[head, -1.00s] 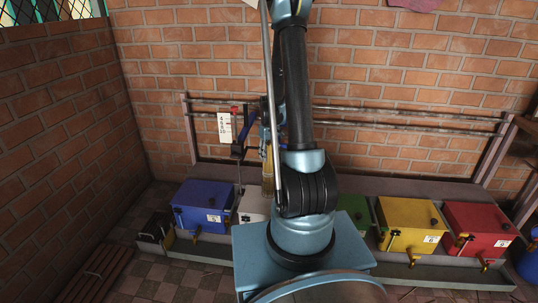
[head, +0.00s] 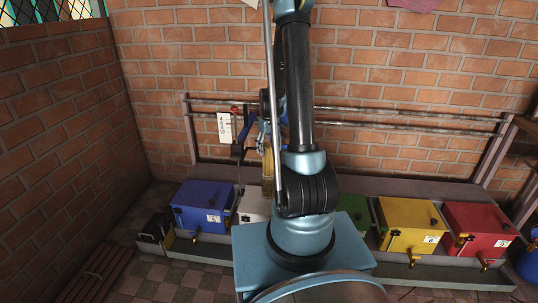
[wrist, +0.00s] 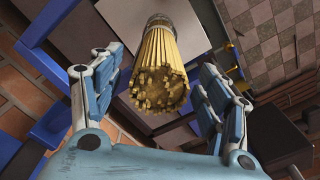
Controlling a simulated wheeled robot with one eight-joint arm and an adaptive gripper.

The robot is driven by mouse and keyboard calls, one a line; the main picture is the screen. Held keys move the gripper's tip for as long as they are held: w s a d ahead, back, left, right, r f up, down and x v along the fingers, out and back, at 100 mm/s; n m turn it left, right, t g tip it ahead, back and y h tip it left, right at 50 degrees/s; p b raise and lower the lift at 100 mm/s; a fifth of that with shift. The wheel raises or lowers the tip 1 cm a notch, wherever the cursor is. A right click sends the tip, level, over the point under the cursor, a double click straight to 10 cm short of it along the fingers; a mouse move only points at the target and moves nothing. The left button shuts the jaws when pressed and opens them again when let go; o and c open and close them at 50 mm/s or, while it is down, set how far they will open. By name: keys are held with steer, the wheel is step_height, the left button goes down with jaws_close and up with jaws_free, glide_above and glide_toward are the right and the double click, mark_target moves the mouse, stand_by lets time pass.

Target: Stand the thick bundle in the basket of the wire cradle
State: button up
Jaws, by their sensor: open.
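The thick bundle (wrist: 160,65) shows in the wrist view as a tight round sheaf of yellow sticks, its cut ends facing the camera and a grey band at its far end. My gripper (wrist: 160,62) is open, with one finger on each side of the bundle and visible gaps to both. In the head view the bundle (head: 267,170) looks upright, just left of my arm, which partly hides the area. I cannot make out the wire cradle or its basket clearly. What supports the bundle's far end is hard to tell.
Blue bars (wrist: 45,62) cross the left of the wrist view. In the head view, blue (head: 203,206), white (head: 254,205), green (head: 356,210), yellow (head: 409,222) and red (head: 478,228) boxes line a low ledge. A rail (head: 400,118) runs along the brick wall behind.

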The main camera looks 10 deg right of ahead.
step_height(320, 180, up, 9)
steer(key=shift+f, duration=0.2)
stand_by(0.3)
steer(key=shift+s+r, duration=0.1)
steer(key=s+r+m+t, duration=0.15)
steer(key=s+r, duration=0.25)
steer(key=s, duration=0.9)
steer(key=s+r+m, duration=0.2)
steer(key=s+r, duration=0.2)
steer(key=s, duration=0.9)
steer(key=s+f+m, duration=0.1)
steer(key=s+f, duration=0.3)
steer(key=s, duration=0.4)
steer(key=shift+s+t, duration=0.2)
steer(key=shift+t, duration=0.15)
steer(key=shift+f, duration=0.1)
steer(key=shift+c, duration=0.6)
